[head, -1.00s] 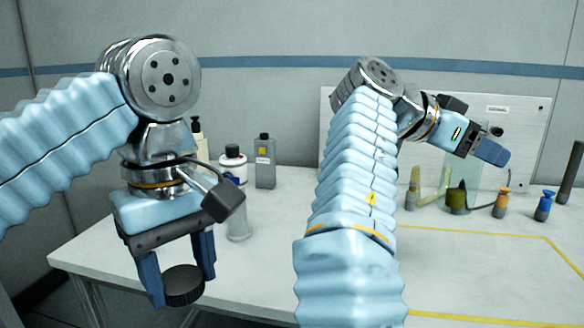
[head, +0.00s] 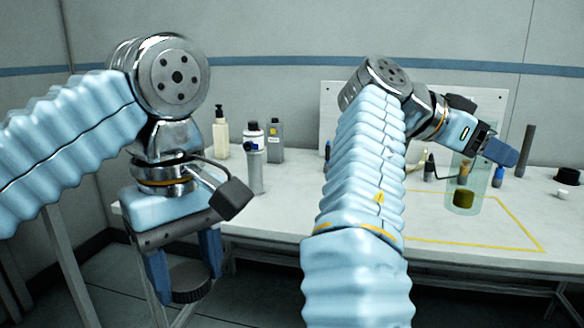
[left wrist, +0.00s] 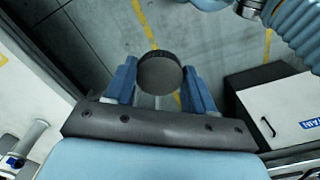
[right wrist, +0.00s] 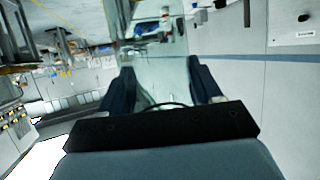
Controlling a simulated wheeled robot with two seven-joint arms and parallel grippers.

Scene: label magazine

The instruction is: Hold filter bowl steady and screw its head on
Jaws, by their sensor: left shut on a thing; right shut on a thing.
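The black, round, ridged head (head: 190,284) is between the blue fingers of my left gripper (head: 187,272), low at the left of the head view. It also shows in the left wrist view (left wrist: 159,74), with my left gripper (left wrist: 160,82) shut on it. The bowl (head: 458,176) is a clear cylinder at the right of the head view. My right gripper (head: 487,152) is shut on it near its upper part. An olive piece shows through its lower wall; I cannot tell if it is inside or behind. The head and bowl are far apart. The bowl looks faint in the right wrist view.
The white table (head: 280,210) bears a pump bottle (head: 221,134), a capped bottle (head: 253,160) and a grey bottle (head: 275,141). A dark rod (head: 525,150) and black cap (head: 567,176) stand at the right. A yellow outline (head: 500,213) marks the tabletop.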

